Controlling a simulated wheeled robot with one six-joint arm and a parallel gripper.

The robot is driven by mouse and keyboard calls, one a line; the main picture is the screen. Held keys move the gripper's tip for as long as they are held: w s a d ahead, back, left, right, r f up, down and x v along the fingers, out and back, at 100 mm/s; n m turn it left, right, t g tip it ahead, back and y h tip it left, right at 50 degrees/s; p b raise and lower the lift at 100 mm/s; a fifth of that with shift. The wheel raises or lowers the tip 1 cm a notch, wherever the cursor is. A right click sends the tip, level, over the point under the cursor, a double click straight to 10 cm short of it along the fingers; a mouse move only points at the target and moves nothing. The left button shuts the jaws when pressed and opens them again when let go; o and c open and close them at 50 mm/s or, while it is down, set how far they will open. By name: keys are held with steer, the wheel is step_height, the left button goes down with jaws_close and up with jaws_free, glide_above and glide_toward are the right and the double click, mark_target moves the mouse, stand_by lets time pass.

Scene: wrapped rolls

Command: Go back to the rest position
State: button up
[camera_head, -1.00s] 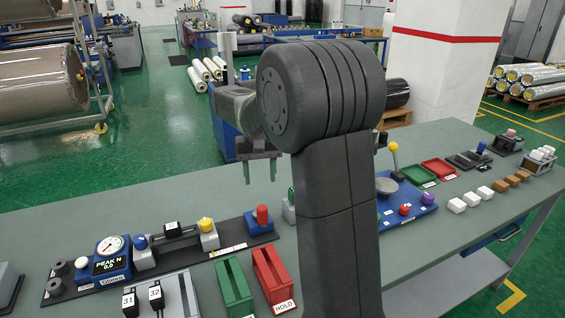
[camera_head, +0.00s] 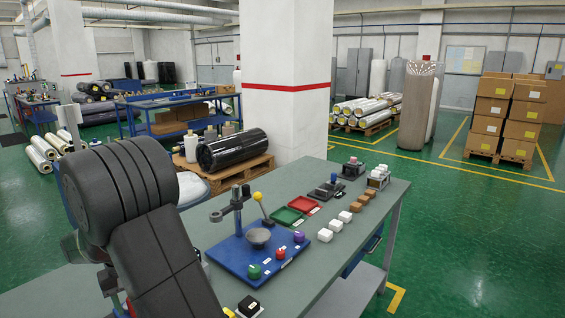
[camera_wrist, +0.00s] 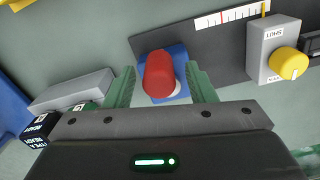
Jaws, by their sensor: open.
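My gripper (camera_wrist: 162,90) is open in the wrist view, its two green fingers spread apart. A red knob (camera_wrist: 159,74) on a blue base (camera_wrist: 178,52) shows between the fingers; I see no contact, and the gap in depth is hard to judge. In the head view my dark arm fills the lower left, and the gripper is mostly hidden behind it.
In the wrist view, a grey block with a yellow knob (camera_wrist: 288,63) lies right. In the head view, the bench (camera_head: 345,250) bears a blue test stand (camera_head: 262,262), a green tray (camera_head: 287,217) and a red tray (camera_head: 304,205).

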steer(key=shift+f, duration=0.75)
step_height(320, 180, up, 14)
step_height(320, 180, down, 14)
steer(key=shift+r, duration=0.15)
steer(key=shift+w+n, duration=0.1)
steer(key=shift+n, duration=0.2)
steer(key=shift+w+d+n, duration=0.2)
steer(key=shift+w+n, duration=0.05)
steer(key=shift+n, duration=0.4)
steer(key=shift+w+d+n, duration=0.15)
steer(key=shift+w+n, duration=0.05)
steer(key=shift+n, duration=0.45)
steer(key=shift+p, duration=0.3)
